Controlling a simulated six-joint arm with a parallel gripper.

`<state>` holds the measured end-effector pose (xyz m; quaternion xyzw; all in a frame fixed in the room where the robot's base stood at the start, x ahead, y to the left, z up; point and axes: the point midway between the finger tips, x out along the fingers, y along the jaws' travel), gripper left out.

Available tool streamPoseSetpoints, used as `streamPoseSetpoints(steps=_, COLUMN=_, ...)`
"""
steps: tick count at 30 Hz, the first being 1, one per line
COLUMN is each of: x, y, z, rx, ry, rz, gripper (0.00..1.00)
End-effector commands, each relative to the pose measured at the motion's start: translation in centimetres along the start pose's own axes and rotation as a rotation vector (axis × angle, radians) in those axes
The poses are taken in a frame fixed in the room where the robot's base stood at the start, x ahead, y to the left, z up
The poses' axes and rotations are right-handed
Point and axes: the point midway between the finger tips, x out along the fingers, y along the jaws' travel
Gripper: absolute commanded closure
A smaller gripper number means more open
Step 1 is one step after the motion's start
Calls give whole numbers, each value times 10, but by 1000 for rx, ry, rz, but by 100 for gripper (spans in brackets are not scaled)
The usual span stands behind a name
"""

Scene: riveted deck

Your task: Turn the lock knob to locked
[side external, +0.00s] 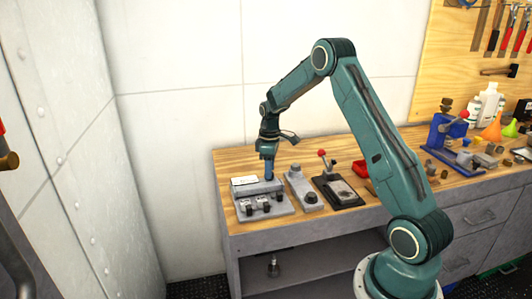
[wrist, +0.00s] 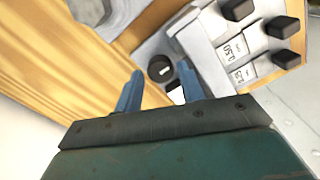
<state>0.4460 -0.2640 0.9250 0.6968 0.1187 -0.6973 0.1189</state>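A grey box with black knobs (side external: 245,190) stands at the bench's left end in the side view. In the wrist view, a round black knob (wrist: 160,67) with a small pale mark sits on a grey surface; I cannot tell for sure that it is the lock knob. My gripper (side external: 268,178) points down over the back of the grey box. In the wrist view, its two blue fingers (wrist: 160,72) are apart, with the round knob showing between and beyond their tips. Nothing is held. Contact with the knob cannot be told.
Several black square knobs (wrist: 279,27) with number labels stand right of the fingers. A grey fixture (side external: 300,188) and a dark fixture with a red-balled lever (side external: 338,191) stand right of the box. A blue device (side external: 447,130) and bottles crowd the bench's far right.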

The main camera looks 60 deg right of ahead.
Motion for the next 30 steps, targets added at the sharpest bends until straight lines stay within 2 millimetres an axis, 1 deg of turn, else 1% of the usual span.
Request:
streamPoseSetpoints(steps=3, x=9, y=0, z=0, rx=0, ry=-1, rz=-1, gripper=61)
streamPoseSetpoints(steps=6, x=12, y=0, z=0, rx=0, ry=0, rz=0, gripper=61)
streamPoseSetpoints(steps=15, x=13, y=0, z=0, rx=0, ry=0, rz=0, gripper=61)
streamPoseSetpoints(steps=20, x=13, y=0, z=0, rx=0, ry=0, rz=0, gripper=92)
streamPoseSetpoints(steps=30, x=13, y=0, z=0, rx=24, ry=0, rz=0, gripper=93)
